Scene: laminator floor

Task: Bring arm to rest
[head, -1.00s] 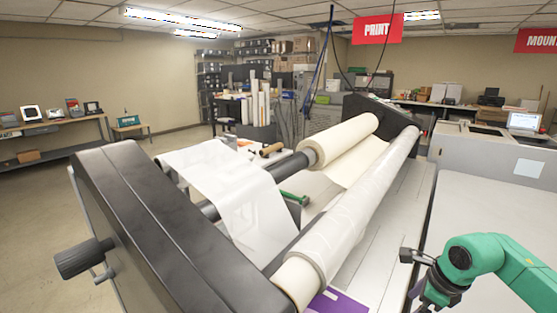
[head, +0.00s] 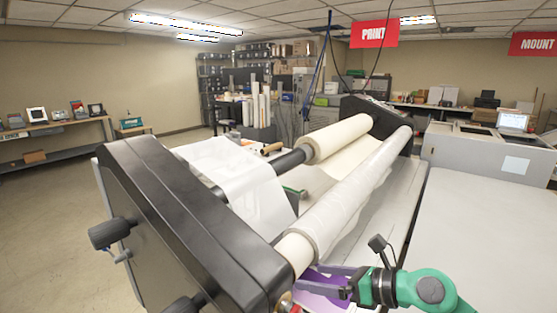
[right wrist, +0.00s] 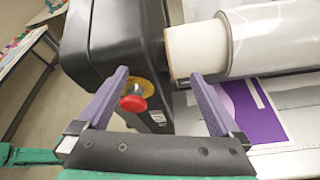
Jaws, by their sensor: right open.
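My right gripper (head: 322,278) is at the lower middle of the head view, its green arm coming in from the lower right. In the right wrist view its two purple-grey fingers (right wrist: 163,105) are spread wide with nothing held between them. Beyond the fingers is a red emergency-stop knob (right wrist: 134,97) on a yellow base, on the laminator's black end housing (right wrist: 118,40). The gripper appears apart from the knob, though the exact gap is hard to tell. My left gripper does not show.
The laminator carries a clear film roll (head: 345,205) and a cream roll (head: 338,137). A purple sheet (right wrist: 250,110) lies on the bed below the film roll. A light-topped table (head: 485,225) stands to the right. Open floor (head: 50,225) shows at the left.

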